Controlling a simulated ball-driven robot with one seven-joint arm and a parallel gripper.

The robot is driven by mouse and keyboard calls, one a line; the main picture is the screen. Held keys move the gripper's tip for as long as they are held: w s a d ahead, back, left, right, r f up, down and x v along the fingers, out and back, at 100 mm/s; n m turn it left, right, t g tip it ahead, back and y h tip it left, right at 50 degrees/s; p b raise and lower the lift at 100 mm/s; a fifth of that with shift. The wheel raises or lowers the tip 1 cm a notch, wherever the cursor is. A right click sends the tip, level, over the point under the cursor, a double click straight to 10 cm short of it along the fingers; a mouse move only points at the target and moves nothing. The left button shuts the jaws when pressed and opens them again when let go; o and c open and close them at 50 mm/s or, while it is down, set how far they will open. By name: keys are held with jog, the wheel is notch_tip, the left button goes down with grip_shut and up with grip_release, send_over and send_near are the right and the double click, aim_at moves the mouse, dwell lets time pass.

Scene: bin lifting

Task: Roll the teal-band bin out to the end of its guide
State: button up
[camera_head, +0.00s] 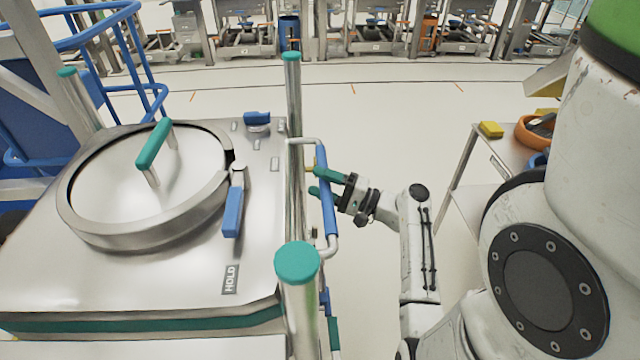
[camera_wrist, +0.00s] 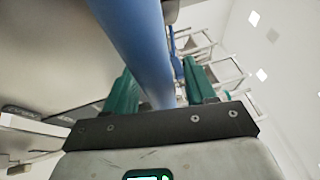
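The teal-band bin (camera_head: 150,326) is a steel box at the left in the head view, with a teal stripe low on its near side. It has a round lid (camera_head: 105,190) with a teal handle (camera_head: 153,143). A blue-gripped handle bar (camera_head: 326,190) stands upright at its right side. My gripper (camera_head: 316,180) is at this bar with teal fingers spread. In the wrist view the blue bar (camera_wrist: 142,45) runs between the two fingers (camera_wrist: 160,88), with a gap visible on the right. The guide cannot be clearly seen.
Steel posts with teal caps (camera_head: 297,262) rise beside the bin, close to my gripper. A blue latch (camera_head: 232,212) and a HOLD label (camera_head: 230,279) are on the bin's top. A cart (camera_head: 483,150) with a yellow block (camera_head: 491,129) stands right. Open floor (camera_head: 400,110) lies beyond.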

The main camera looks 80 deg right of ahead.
jog(key=shift+a, duration=0.1)
jog(key=s+f+b, duration=0.2)
jog(key=s, duration=0.8)
jog(key=shift+s+a, duration=0.25)
jog(key=w, duration=0.3)
jog(key=w+r+p, duration=0.1)
jog(key=w, duration=0.3)
jog(key=w+r+p, duration=0.1)
jog(key=w, duration=0.2)
jog(key=shift+w+d+r, duration=0.1)
jog(key=shift+w+d, duration=0.1)
jog(key=shift+w, duration=0.05)
jog(key=shift+w+a, duration=0.2)
jog(key=shift+w, duration=0.6)
